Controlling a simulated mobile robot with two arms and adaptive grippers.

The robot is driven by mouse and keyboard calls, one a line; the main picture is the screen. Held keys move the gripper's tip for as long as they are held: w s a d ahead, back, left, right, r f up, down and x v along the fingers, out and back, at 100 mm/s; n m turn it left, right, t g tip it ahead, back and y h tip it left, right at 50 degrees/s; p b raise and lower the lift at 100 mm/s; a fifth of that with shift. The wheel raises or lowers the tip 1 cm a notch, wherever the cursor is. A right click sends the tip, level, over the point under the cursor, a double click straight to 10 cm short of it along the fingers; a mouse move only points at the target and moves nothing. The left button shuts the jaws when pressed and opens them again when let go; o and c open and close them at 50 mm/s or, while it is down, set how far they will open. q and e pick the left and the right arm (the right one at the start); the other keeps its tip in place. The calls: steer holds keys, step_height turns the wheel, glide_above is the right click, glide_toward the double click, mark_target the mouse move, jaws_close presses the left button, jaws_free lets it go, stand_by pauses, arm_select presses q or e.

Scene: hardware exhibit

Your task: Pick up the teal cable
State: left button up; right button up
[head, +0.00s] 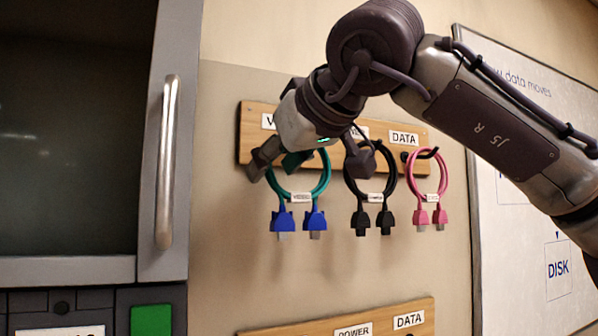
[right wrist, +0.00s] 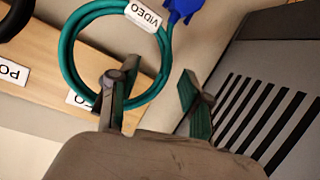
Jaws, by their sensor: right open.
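The teal cable (head: 325,178) hangs as a loop on the upper wooden board, with two blue connectors (head: 284,219) dangling below and a white tag at its bottom. My right gripper (head: 309,161) is open in front of the loop's upper part, hiding the top of the loop and its hook. In the right wrist view, the cable loop (right wrist: 66,58) lies beyond the open right gripper (right wrist: 153,92). One finger overlaps the loop, the other stands apart to its right; I cannot tell whether they touch. The tag reads VIDEO. My left gripper is not in view.
A black cable (head: 348,181) and a pink cable (head: 444,170) hang to the right on the upper board (head: 247,128). A grey cabinet with a metal handle (head: 168,160) stands at left. A lower board (head: 375,318) and a whiteboard (head: 510,262) also show.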

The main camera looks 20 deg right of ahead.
steer(key=shift+x, duration=1.1)
steer(key=shift+s, duration=0.1)
steer(key=shift+c, duration=0.3)
steer(key=shift+c, duration=1.4)
jaws_close()
